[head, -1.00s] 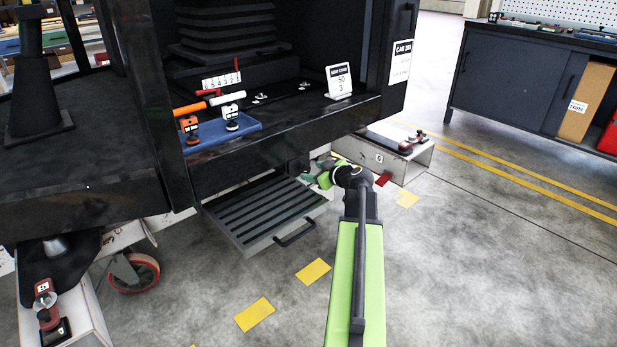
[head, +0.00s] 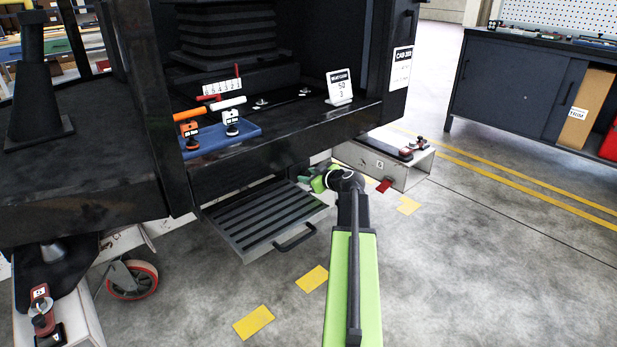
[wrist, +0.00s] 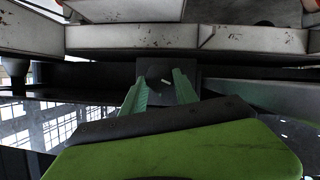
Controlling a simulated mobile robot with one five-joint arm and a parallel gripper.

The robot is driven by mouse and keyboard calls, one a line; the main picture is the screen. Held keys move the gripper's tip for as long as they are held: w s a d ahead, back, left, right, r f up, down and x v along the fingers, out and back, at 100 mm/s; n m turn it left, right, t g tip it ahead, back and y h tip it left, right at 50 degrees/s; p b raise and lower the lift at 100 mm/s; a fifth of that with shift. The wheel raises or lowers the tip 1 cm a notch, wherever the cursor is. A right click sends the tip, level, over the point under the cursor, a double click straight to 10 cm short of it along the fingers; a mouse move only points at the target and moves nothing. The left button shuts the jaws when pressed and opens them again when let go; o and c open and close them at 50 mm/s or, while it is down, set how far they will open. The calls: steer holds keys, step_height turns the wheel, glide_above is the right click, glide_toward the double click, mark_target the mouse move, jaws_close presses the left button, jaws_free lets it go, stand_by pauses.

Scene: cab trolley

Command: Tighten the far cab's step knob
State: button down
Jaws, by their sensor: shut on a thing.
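The cab (head: 300,125) stands over a ribbed grey step (head: 262,218) with a black handle at its front. My gripper (head: 312,178) reaches in under the cab's lower edge at the step's right rear corner. In the wrist view, the two green fingers of my gripper (wrist: 160,92) stand on either side of a dark knob (wrist: 158,76) with a small light mark on it. The fingers are shut on the knob. Its far side is hidden, and in the head view the knob is hidden behind my gripper and wrist.
A blue tray (head: 222,138) with orange and white handled tools lies on the cab floor. A white wheeled base (head: 420,165) lies right of my gripper. A dark cabinet (head: 520,85) stands back right. The floor at the right is open, with yellow marks.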

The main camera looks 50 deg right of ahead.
steer(key=shift+y, duration=0.3)
steer(key=shift+d+m+y, duration=0.2)
steer(key=shift+m+y, duration=0.2)
steer(key=shift+m, duration=0.5)
steer(key=shift+d+f+m+y, duration=0.15)
steer(key=shift+m+y, duration=0.85)
steer(key=shift+m, duration=0.2)
steer(key=m+y+b, duration=0.1)
steer(key=m+t+b, duration=0.1)
steer(key=m, duration=0.1)
steer(key=shift+d+f+y, duration=0.15)
steer(key=shift+y, duration=0.25)
steer(key=shift+s+m+y+b, duration=0.1)
steer(key=shift+m+y+b, duration=0.5)
steer(key=shift+m+b, duration=0.4)
steer(key=c, duration=0.9)
jaws_free()
steer(key=shift+c, duration=0.2)
